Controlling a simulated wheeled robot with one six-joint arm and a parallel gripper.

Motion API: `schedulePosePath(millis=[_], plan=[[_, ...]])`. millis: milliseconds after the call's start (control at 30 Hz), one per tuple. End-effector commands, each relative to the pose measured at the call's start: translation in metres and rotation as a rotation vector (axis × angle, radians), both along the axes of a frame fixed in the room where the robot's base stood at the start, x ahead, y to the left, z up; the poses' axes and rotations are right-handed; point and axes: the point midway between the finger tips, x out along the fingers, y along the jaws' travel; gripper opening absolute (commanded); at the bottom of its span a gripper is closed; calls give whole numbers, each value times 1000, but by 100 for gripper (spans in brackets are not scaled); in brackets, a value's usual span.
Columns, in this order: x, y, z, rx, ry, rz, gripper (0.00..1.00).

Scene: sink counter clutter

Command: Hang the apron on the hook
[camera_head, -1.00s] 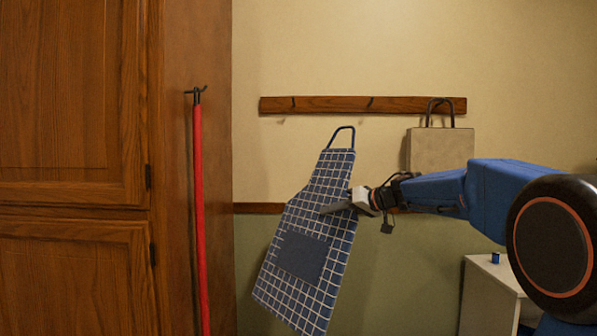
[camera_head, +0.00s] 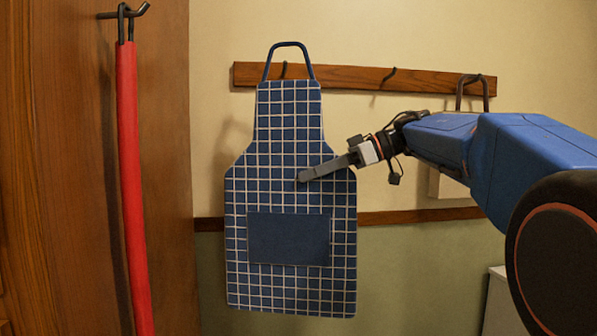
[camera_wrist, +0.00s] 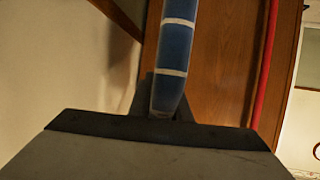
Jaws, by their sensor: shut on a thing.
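The apron (camera_head: 288,236) is blue with a white grid, a plain blue pocket and a neck loop at the top. It hangs upright and faces the head camera. My gripper (camera_head: 312,176) is shut on the apron at its upper right side, and the blue edge of the cloth (camera_wrist: 173,55) shows between the fingers in the wrist view. The wooden hook rail (camera_head: 345,78) is on the wall behind. One dark hook (camera_head: 284,70) shows through the neck loop in the picture; I cannot tell whether the loop is around it. Another hook (camera_head: 388,76) is bare.
A beige bag (camera_head: 448,188) hangs at the rail's right end, partly hidden by my arm. A red hanging thing (camera_head: 128,180) hangs from a hook on the wooden cabinet (camera_head: 60,200) at left. A pale cabinet (camera_head: 500,305) stands low at right.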

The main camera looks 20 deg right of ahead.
Motion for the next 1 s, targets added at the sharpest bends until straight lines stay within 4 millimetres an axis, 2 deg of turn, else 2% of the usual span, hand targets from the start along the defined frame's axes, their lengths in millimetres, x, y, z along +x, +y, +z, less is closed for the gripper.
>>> schedulePosePath(millis=[233,1000], plan=[[-2,-1,1,-2,-6,7,0],[34,-8,-3,-1,-5,6,0]])
